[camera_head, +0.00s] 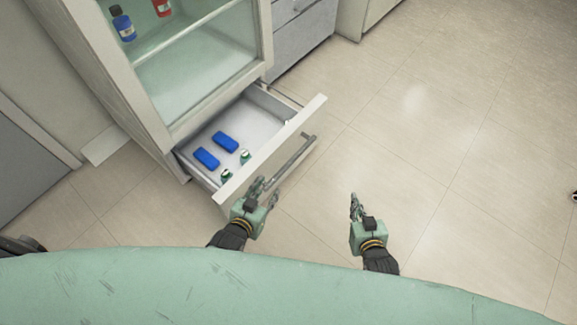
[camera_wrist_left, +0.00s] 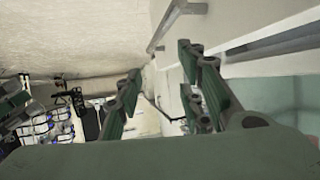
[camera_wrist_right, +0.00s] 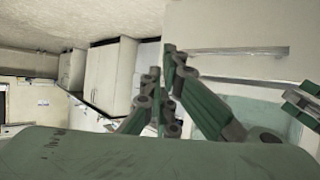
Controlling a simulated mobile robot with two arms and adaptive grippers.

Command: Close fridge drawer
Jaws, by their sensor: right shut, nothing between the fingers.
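The fridge drawer is pulled out below the glass-fronted fridge. Its white front panel (camera_head: 312,112) carries a long grey bar handle (camera_head: 291,163). My left gripper (camera_head: 264,188) is open, close to the panel's near left end by the handle; I cannot tell if it touches. In the left wrist view its fingers (camera_wrist_left: 160,65) are apart with nothing between them. My right gripper (camera_head: 355,205) is shut and empty, over the floor to the right of the drawer. The right wrist view shows its fingertips together (camera_wrist_right: 162,75), with the panel (camera_wrist_right: 225,25) and handle (camera_wrist_right: 225,52) ahead.
Inside the drawer lie two blue packs (camera_head: 225,142) and two small green-and-white items (camera_head: 245,156). Blue and red bottles (camera_head: 122,24) stand on a shelf above. Grey drawers (camera_head: 303,40) adjoin the fridge on the right. The tiled floor (camera_head: 430,130) to the right is clear.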

